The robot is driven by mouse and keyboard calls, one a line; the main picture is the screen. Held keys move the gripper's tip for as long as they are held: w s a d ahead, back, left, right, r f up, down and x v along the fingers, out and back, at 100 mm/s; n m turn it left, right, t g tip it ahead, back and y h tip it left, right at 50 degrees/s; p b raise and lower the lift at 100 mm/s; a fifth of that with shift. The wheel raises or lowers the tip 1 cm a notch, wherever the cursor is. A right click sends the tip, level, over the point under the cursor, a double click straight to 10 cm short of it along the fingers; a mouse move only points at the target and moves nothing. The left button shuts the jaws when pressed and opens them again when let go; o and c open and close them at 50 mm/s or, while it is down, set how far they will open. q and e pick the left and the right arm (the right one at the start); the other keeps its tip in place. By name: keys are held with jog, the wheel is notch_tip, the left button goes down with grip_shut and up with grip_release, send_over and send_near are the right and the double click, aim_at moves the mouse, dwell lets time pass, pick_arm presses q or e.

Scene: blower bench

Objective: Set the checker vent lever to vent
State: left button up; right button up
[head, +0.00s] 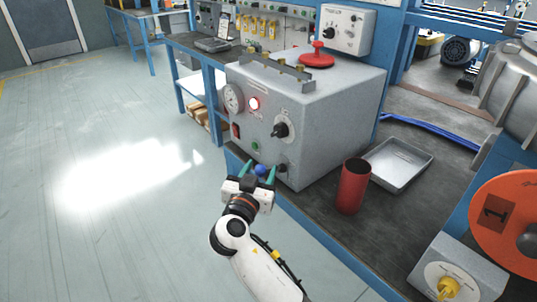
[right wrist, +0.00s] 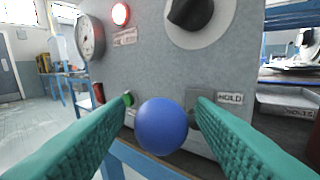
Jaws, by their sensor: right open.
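The checker is a grey box (head: 330,115) on the bench, with a gauge, a lit red lamp and a black knob on its front. A lever with a blue ball end (right wrist: 162,127) sits low on that front; the ball also shows in the head view (head: 260,170). A HOLD label (right wrist: 231,98) is to the right of the ball. My right gripper (head: 259,168) is open, its teal fingers on either side of the ball, with gaps visible in the wrist view. The lever's shaft and any vent label are hidden. My left gripper is out of view.
A red cylinder (head: 353,186) and a grey metal tray (head: 398,163) stand on the bench right of the checker. A box with a yellow knob (head: 447,288) and an orange disc (head: 508,222) are at the lower right. The floor at left is clear.

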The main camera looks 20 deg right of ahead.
jog(key=shift+w+d, duration=0.15)
jog(key=shift+w, duration=0.05)
jog(key=shift+s, duration=0.1)
jog(key=shift+c, duration=0.3)
grip_shut()
